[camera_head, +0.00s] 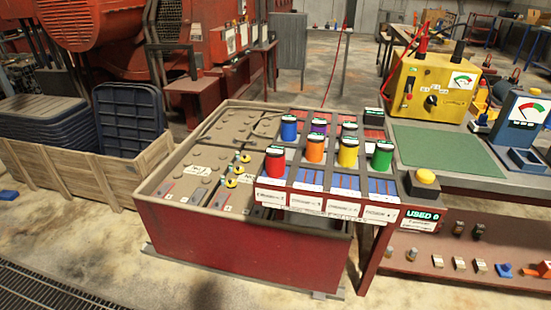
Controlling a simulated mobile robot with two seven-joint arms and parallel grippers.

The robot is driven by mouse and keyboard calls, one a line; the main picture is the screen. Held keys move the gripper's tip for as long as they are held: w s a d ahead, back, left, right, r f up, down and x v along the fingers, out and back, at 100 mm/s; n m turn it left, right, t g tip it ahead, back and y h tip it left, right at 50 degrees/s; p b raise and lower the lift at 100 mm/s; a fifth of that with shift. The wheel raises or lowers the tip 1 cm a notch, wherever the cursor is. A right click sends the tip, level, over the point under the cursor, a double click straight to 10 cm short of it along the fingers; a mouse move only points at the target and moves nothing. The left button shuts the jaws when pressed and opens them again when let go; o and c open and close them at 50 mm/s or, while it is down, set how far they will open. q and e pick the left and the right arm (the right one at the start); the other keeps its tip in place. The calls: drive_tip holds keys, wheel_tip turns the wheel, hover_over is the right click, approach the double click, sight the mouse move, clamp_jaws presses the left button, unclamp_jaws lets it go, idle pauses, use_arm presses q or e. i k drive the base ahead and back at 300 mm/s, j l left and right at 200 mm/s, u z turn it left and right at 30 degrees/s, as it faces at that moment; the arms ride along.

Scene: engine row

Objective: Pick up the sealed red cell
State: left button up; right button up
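I cannot read a seal on the red cell at this size. Neither of my grippers is in view.
A yellow meter box (433,88) with red and black posts stands behind on the right, by a green mat (445,150). A wooden crate (75,175) with dark blue trays is at the left. A yellow button (426,176) sits right of the rack.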

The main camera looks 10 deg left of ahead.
sight(274, 154)
drive_tip(key=i+j+z, duration=0.4)
drive_tip(key=j, duration=0.2)
drive_tip(key=j+z, duration=0.2)
drive_tip(key=i+j+z, duration=0.2)
drive_tip(key=j, duration=0.25)
